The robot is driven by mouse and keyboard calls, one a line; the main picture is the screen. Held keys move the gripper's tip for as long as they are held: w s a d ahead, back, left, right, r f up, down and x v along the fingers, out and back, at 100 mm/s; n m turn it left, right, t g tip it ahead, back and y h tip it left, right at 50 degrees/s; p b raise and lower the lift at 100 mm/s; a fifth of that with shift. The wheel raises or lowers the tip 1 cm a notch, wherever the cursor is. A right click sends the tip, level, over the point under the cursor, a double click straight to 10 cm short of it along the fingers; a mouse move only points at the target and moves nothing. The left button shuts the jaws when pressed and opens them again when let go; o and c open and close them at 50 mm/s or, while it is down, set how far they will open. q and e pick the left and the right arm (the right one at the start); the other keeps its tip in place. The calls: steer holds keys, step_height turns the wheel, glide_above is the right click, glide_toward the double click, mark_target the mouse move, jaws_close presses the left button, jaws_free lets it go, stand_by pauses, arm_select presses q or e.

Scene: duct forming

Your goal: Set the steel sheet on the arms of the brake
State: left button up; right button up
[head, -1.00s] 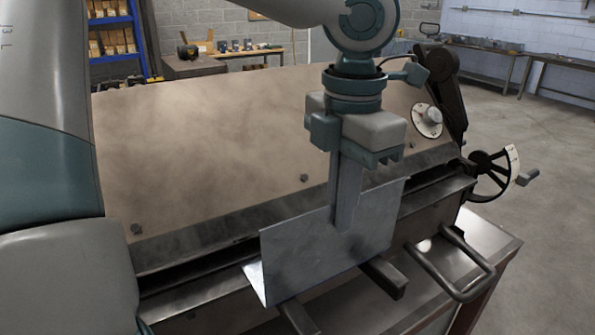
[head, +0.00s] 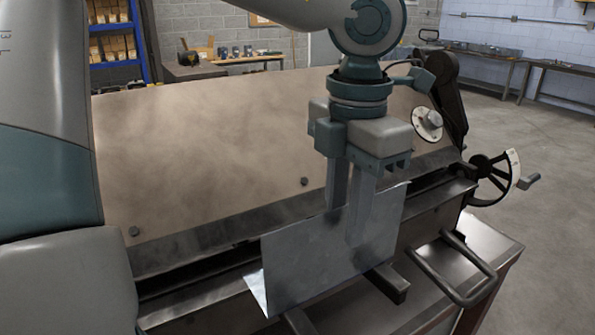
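The steel sheet (head: 300,262) is a bent grey piece with an upright face and a bright flange at its lower left. It stands in front of the brake (head: 225,170), its lower edge at the two short dark arms (head: 388,282), (head: 298,321). It appears to rest on them, though the contact is partly hidden. My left gripper (head: 347,222) points down at the sheet's upper edge. Its fingers are spread, one in front of the sheet and one behind, with the rear tip hidden. My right gripper is not in view.
A bent handle (head: 455,275) sticks out right of the sheet. A black handwheel (head: 490,180) and a dial (head: 427,123) are at the brake's right end. Shelves and benches stand at the back. The floor at right is clear.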

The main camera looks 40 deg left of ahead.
stand_by(0.3)
arm_select(q)
step_height(320, 180, up, 18)
steer(key=b, duration=0.1)
steer(key=shift+d+f, duration=0.15)
steer(key=shift+f, duration=0.1)
arm_select(e)
steer(key=shift+t, duration=0.8)
steer(key=shift+w+a+r, duration=0.3)
steer(key=shift+w+r, duration=0.15)
steer(key=shift+w, duration=0.25)
steer(key=shift+w+a+r, duration=0.3)
steer(key=shift+w+r, duration=0.1)
steer(key=shift+w, duration=0.35)
steer(key=shift+w+a+r, duration=0.3)
steer(key=shift+w+r, duration=0.15)
steer(key=shift+w, duration=0.25)
steer(key=shift+d, duration=0.1)
